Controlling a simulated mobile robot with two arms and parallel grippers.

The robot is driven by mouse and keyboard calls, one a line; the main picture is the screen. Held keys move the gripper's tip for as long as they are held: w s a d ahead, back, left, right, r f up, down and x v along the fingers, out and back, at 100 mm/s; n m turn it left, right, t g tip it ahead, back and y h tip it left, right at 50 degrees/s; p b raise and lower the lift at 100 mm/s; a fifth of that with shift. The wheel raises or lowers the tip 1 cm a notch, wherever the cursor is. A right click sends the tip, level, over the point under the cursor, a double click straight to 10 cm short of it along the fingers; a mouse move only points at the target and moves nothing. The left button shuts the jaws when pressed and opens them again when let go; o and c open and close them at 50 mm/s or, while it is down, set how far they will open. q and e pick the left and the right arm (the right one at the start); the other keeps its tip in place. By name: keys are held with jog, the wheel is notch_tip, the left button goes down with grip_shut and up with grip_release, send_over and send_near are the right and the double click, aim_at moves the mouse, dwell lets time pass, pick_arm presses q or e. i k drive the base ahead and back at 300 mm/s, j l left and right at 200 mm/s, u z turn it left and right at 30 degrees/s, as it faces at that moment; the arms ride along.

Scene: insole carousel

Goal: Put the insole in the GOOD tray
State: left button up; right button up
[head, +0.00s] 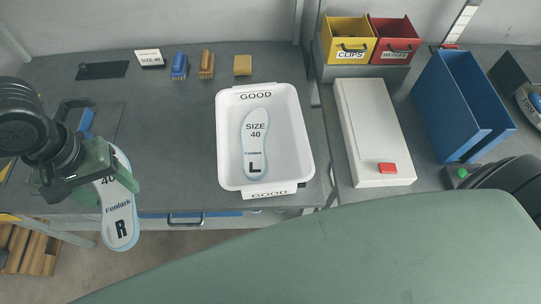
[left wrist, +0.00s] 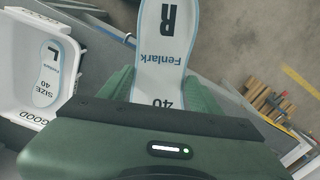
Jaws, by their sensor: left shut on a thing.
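A white insole marked R, Fenlark and 40 (head: 120,215) hangs in my left gripper (head: 100,175), left of the GOOD tray and out past the table's front edge. The gripper is shut on the insole, and its jaws cover part of the print. The held insole also shows in the left wrist view (left wrist: 165,45), between the green fingers (left wrist: 158,92). The white GOOD tray (head: 302,150) stands on the table with an insole marked L, size 40 (head: 256,145) lying flat in it. The tray also shows at the left of the wrist view (left wrist: 15,125). My right gripper is not in view.
Two brushes (head: 180,66) (head: 206,64), a yellow block (head: 243,65) and a SIZE 40 card (head: 149,57) lie along the back. Right of the tray are a white box (head: 365,130), yellow CLIPS bin (head: 345,32), red bin (head: 392,32) and blue holder (head: 450,110).

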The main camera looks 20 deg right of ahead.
aim_at(278, 139)
jog(key=k+l, duration=0.15)
jog(key=l, duration=0.25)
jog(key=k+l, duration=0.2)
jog(key=l, duration=0.15)
jog(key=k+l, duration=0.15)
jog(key=l, duration=0.25)
jog(key=i+l, duration=0.15)
jog(key=l, duration=0.2)
jog(key=i+l, duration=0.15)
jog(key=l, duration=0.15)
jog(key=i+l, duration=0.15)
jog(key=l, duration=0.2)
